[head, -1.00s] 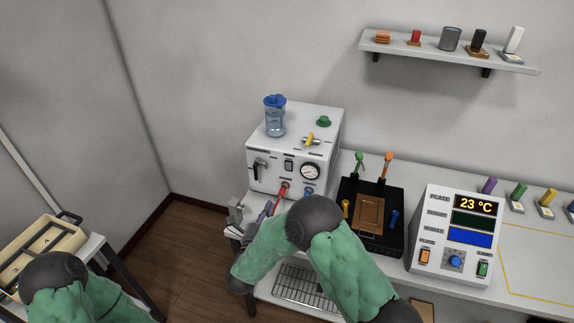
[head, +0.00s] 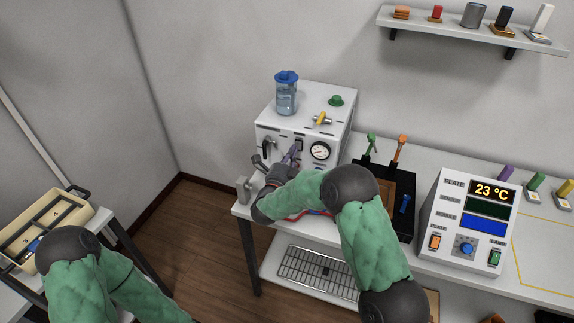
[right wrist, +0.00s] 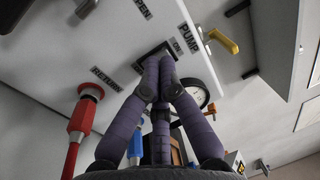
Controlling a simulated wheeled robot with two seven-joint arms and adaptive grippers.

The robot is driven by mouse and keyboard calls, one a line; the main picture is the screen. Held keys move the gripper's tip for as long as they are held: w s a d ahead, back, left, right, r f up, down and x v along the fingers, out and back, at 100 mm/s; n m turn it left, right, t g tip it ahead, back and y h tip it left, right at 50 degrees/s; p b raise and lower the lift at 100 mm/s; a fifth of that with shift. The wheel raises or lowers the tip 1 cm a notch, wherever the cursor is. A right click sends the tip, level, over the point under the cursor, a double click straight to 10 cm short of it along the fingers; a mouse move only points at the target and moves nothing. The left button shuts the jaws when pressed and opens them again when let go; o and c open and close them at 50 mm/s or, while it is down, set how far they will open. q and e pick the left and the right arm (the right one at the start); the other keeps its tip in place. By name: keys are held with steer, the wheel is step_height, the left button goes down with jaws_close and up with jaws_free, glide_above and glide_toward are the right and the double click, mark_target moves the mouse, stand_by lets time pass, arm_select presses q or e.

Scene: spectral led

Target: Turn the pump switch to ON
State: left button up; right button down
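The white pump unit (head: 272,129) stands at the left end of the bench. Its dark pump switch (head: 299,144) is on the front panel, left of the round gauge. My right gripper (head: 293,154) is at the switch. In the right wrist view, the purple fingers of my right gripper (right wrist: 161,58) come together at their tips over the dark switch plate (right wrist: 144,62), by the PUMP and ON labels. They look shut and hide most of the switch, so its position and any contact cannot be told. My left arm shows at the lower left, its gripper out of view.
A red hose fitting (right wrist: 84,115) and a blue one (right wrist: 135,147) are close to the fingers. The gauge (head: 320,151) and a yellow-handled valve (head: 322,119) are nearby. A black tray (head: 402,232) and a display box (head: 447,215) stand to the right.

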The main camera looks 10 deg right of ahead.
steer(key=shift+w+d+r, duration=0.1)
steer(key=shift+w+d, duration=0.2)
steer(key=shift+w, duration=0.15)
